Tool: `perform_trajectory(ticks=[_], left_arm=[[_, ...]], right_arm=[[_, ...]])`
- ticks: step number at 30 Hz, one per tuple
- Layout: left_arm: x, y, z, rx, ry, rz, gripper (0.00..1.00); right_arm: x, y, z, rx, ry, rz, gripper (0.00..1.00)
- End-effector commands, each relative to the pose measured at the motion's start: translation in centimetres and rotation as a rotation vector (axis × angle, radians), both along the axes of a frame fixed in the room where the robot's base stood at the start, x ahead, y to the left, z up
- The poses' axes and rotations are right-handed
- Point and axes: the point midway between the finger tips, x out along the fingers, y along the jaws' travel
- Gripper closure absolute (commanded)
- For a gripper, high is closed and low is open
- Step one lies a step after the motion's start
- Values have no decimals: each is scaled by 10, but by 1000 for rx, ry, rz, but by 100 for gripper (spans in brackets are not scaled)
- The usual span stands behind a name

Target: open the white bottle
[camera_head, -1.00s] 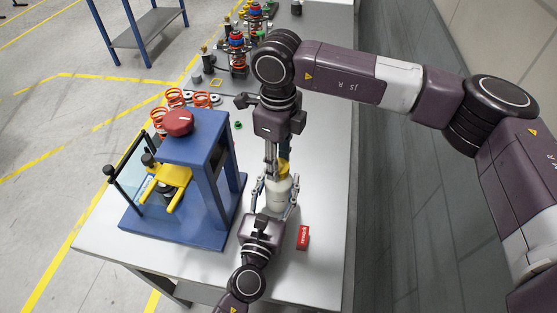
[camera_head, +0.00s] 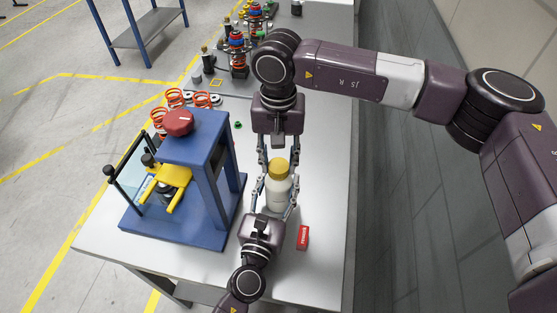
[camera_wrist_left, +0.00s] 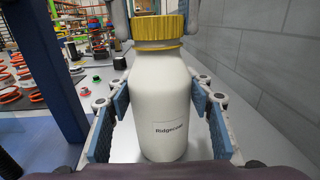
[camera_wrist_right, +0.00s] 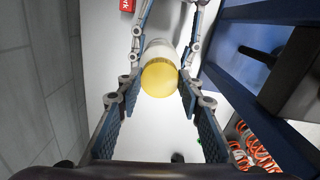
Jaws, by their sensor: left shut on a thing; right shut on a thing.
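The white bottle (camera_head: 278,195) stands upright with its yellow cap (camera_head: 278,168) on top. My left gripper (camera_head: 276,199) is shut on the bottle's body from the near side. In the left wrist view the bottle (camera_wrist_left: 163,110) is between the blue finger pads, with its label facing the camera. My right gripper (camera_head: 279,163) comes from the far side and is shut on the yellow cap. In the left wrist view its fingertips flank the cap (camera_wrist_left: 158,30). In the right wrist view the cap (camera_wrist_right: 160,78) sits between the fingertips.
A blue press fixture (camera_head: 205,165) with a red knob stands close left of the grippers. A small red box (camera_head: 303,237) lies to the right of the bottle. Orange springs (camera_head: 190,98) and other parts lie farther back.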

Motion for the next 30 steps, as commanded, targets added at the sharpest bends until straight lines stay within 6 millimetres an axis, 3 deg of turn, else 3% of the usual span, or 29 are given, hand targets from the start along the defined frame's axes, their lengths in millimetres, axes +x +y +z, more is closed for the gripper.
perform_trajectory(ticks=[6, 30], left_arm=[[0, 0, 0, 0, 1, 0, 100], [0, 0, 0, 0, 1, 0, 100]], right_arm=[[1, -1, 1, 0, -2, 259, 95], [2, -1, 5, 0, -3, 257, 95]])
